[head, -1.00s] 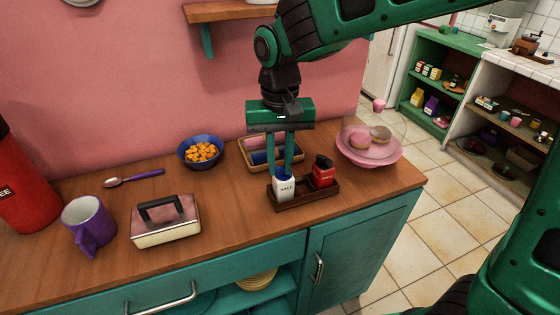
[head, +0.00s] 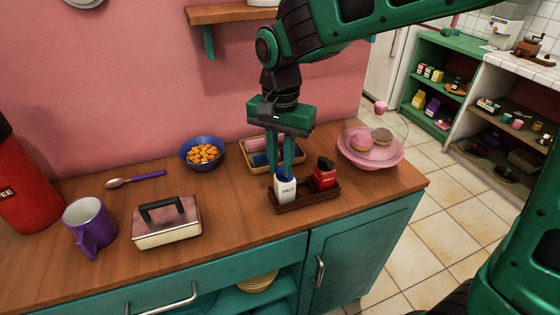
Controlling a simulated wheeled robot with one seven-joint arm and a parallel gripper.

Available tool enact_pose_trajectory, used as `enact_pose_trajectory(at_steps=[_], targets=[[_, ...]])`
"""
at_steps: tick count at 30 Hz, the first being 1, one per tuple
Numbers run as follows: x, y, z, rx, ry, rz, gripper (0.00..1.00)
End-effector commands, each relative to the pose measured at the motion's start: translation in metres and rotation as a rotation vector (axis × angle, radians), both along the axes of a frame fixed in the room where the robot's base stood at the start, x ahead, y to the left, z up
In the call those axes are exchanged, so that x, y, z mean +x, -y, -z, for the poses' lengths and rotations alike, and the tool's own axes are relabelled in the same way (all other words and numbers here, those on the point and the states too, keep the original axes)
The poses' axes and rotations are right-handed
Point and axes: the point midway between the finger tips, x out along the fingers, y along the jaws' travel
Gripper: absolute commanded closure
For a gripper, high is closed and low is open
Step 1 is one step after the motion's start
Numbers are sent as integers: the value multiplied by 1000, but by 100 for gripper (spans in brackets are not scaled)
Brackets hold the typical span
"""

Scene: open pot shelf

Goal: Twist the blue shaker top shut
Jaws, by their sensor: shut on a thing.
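The salt shaker (head: 286,190) is white with a dark-lettered label and a blue top (head: 285,173). It stands upright at the left end of a small dark wooden tray (head: 306,204). My gripper (head: 284,169) points down from above, its two green fingers shut on the blue top. The fingers partly hide the top, so I cannot tell how tightly it sits on the shaker. A red shaker (head: 324,175) with a dark top stands beside it at the right end of the tray.
A basket (head: 300,159) with rolled cloths is close behind the gripper. A pink cake stand (head: 371,152) under a clear dome is right of the tray. A blue snack bowl (head: 203,154), a butter dish (head: 166,222) and a purple mug (head: 89,226) stand left.

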Motion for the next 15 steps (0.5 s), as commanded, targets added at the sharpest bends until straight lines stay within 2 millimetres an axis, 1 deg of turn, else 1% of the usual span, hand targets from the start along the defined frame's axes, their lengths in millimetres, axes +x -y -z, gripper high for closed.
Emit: enact_pose_trajectory(at_steps=[10, 11, 12, 13, 15], targets=[[0, 0, 0, 0, 0, 2, 100], [0, 0, 0, 0, 0, 2, 80], [0, 0, 0, 0, 0, 2, 70], [0, 0, 0, 0, 0, 2, 63], [0, 0, 0, 0, 0, 2, 62]])
